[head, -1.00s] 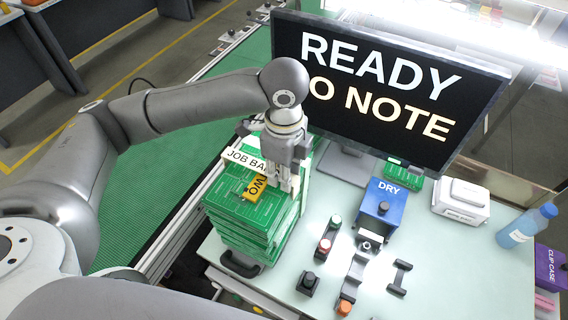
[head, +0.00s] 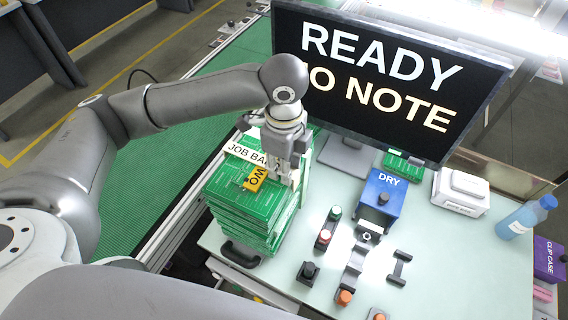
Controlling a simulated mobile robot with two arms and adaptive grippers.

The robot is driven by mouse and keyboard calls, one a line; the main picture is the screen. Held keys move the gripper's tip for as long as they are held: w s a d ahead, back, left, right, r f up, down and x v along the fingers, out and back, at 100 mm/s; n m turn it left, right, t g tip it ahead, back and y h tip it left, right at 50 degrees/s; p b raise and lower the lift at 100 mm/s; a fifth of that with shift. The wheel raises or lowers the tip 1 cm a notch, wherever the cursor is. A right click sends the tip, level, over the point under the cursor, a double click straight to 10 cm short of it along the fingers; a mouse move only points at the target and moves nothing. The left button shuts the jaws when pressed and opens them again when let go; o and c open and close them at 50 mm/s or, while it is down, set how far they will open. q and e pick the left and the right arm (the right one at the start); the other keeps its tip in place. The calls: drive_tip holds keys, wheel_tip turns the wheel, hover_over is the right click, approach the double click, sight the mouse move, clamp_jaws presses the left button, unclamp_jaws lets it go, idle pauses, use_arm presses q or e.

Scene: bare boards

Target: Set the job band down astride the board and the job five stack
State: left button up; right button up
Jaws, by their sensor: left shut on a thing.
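The job band (head: 246,152), a white strip lettered "JOB BA…", lies at the top of the green board stack (head: 248,214), partly hidden by my left gripper. My left gripper (head: 284,178) points down over the right part of the stack and is shut on the band, though its fingertips are partly hidden. A yellow tag reading "TWO" (head: 254,179) lies on the top board in front of the band. I cannot tell whether the band rests on the boards or hangs just above. My right gripper is not in view.
A monitor (head: 385,80) reading "READY" stands behind. To the right are a blue "DRY" box (head: 382,195), a white box (head: 461,192), a blue bottle (head: 527,217) and a purple clip case (head: 549,258). Small fixtures (head: 353,268) crowd the front table.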

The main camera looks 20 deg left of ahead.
use_arm(q)
drive_tip(key=shift+s+f, duration=0.45)
drive_tip(key=shift+f, duration=0.35)
drive_tip(key=shift+o, duration=0.2)
drive_tip(key=shift+s+f+b, duration=0.15)
drive_tip(key=shift+f+b, duration=0.05)
drive_tip(key=shift+b, duration=0.1)
drive_tip(key=o, duration=0.7)
drive_tip(key=shift+c, duration=0.2)
drive_tip(key=shift+o, duration=1.2)
drive_tip(key=shift+f, duration=0.15)
drive_tip(key=shift+o, duration=0.3)
drive_tip(key=shift+w+f, duration=0.15)
drive_tip(key=shift+w, duration=0.45)
drive_tip(key=shift+s, duration=0.1)
drive_tip(key=shift+r, duration=0.35)
wheel_tip(320, 180, up, 12)
